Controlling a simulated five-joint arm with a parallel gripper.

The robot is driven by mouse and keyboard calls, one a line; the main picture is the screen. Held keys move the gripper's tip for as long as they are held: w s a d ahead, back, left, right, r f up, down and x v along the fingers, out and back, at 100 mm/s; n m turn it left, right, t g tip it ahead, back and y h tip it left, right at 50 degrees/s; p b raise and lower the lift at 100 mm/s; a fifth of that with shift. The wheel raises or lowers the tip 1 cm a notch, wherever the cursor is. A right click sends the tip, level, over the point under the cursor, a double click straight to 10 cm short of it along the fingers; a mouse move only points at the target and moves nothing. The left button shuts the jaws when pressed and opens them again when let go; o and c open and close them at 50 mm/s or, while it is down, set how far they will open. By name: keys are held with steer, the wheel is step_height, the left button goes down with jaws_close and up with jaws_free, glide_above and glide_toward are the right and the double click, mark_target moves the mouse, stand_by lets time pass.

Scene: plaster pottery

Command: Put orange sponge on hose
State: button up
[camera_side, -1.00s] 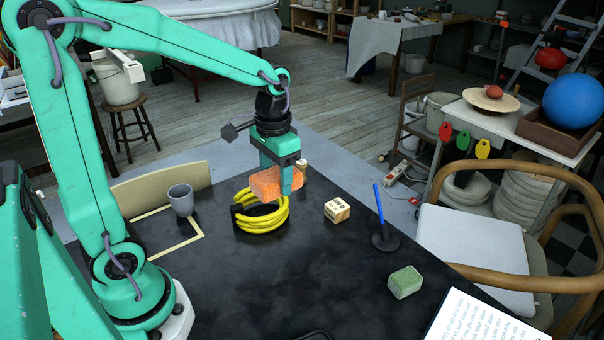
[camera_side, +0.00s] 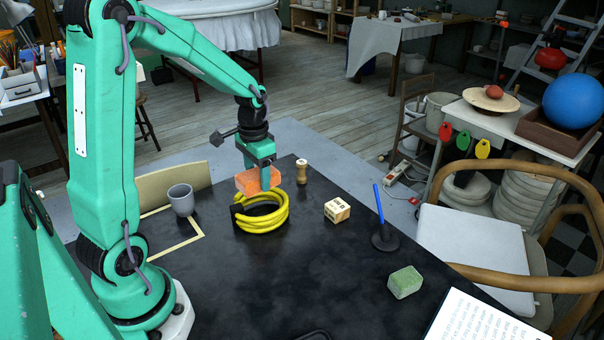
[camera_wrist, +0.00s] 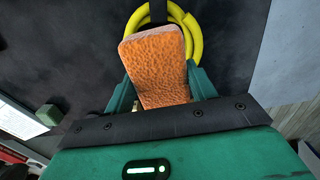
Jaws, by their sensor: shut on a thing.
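The orange sponge (camera_side: 250,181) is held between the fingers of my gripper (camera_side: 263,180), which is shut on it. In the wrist view the sponge (camera_wrist: 157,68) fills the space between the fingers (camera_wrist: 162,92). The yellow hose (camera_side: 264,222) lies coiled on the black table, and the sponge is above its far-left side. In the wrist view the hose (camera_wrist: 190,30) shows behind and around the far end of the sponge. I cannot tell exactly how large the gap between sponge and hose is.
A grey cup (camera_side: 181,200) stands left of the hose.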

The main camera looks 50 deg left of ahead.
mark_target(258, 186)
steer(key=shift+f, duration=2)
steer(key=shift+f, duration=0.15)
steer(key=o, duration=1)
steer(key=shift+c, duration=0.2)
steer(key=shift+r, duration=0.2)
step_height(258, 186, up, 12)
steer(key=shift+f, duration=0.1)
